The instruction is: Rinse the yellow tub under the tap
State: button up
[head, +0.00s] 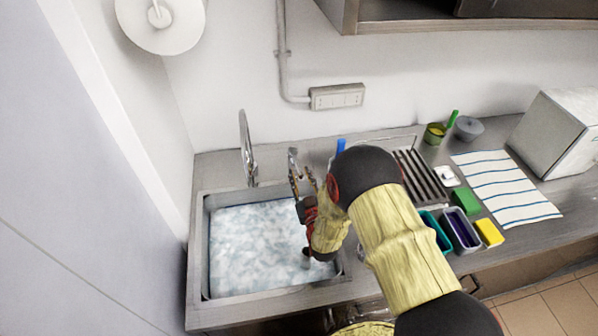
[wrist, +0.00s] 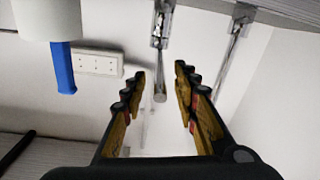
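My gripper (head: 302,172) is above the back right of the sink, open. In the wrist view its two fingers (wrist: 160,72) are spread, with nothing held between them. A metal tap (head: 247,150) stands behind the sink. A second metal fitting (head: 292,160) stands behind my fingertips, and one fitting (wrist: 160,30) shows between the fingers in the wrist view. The sink (head: 206,250) is full of white foam. I cannot make out a yellow tub for certain; a yellow block-like thing (head: 489,232) lies on the counter at the right, and foam or my arm could hide others.
Teal (head: 432,228) and purple-filled (head: 461,229) containers, a green block (head: 466,201) and a striped cloth (head: 505,185) are on the right counter. A small yellowish pot (head: 434,133) and grey bowl (head: 468,127) stand behind. A cabinet (head: 420,15) overhangs the counter.

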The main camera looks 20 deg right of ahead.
aim_at(296, 163)
jog(key=shift+w, duration=1.25)
jog(key=shift+c, duration=1.1)
grip_shut()
